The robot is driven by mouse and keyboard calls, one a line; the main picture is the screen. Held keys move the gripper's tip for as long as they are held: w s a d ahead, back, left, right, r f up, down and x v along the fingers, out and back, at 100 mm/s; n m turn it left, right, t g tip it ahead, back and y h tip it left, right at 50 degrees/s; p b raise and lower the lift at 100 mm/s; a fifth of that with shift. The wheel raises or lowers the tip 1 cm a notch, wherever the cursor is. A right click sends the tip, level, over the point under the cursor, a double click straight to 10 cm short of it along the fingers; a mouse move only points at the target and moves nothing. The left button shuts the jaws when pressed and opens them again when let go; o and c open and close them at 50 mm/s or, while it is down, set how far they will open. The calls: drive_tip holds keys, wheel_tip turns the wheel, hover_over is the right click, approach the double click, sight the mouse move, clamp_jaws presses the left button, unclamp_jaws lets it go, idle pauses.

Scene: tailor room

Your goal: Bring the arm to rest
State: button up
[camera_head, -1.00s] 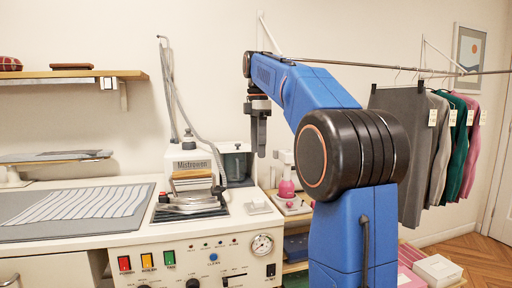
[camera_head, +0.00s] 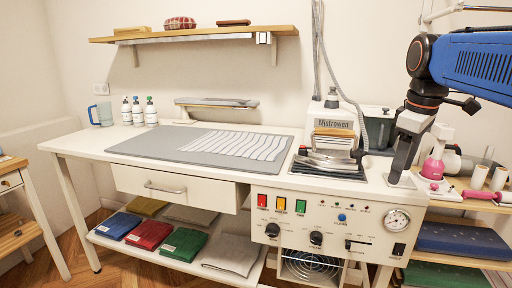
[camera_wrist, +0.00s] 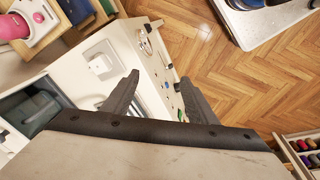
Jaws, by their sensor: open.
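My gripper (camera_head: 402,150) hangs at the right of the head view, pointing down in front of the right end of the ironing station. In the wrist view my gripper (camera_wrist: 160,95) shows two dark fingers spread apart with nothing between them. My blue arm reaches in from the right edge of the head view. The fingertips appear close to the station's right end in the picture; I cannot tell the exact gap.
The station's white table (camera_head: 85,147) carries a grey pad (camera_head: 150,147), a steam iron (camera_head: 330,160) and spray bottles (camera_head: 138,110). Folded cloths (camera_head: 152,234) lie below. Wooden floor (camera_wrist: 200,60) is open in the wrist view.

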drive_tip(key=s+a+f+m+t, duration=0.1)
drive_tip(key=s+a+f+m, duration=0.2)
drive_tip(key=s+f, duration=0.5)
drive_tip(key=s+a+f+m+t, duration=0.1)
drive_tip(key=s+a+f+m, duration=0.2)
drive_tip(key=s+f, duration=0.6)
wheel_tip(320, 180, down, 6)
drive_tip(key=shift+s+a+r+m+t, duration=0.1)
drive_tip(key=shift+s+a+m+t, duration=0.15)
drive_tip(key=shift+m, duration=0.85)
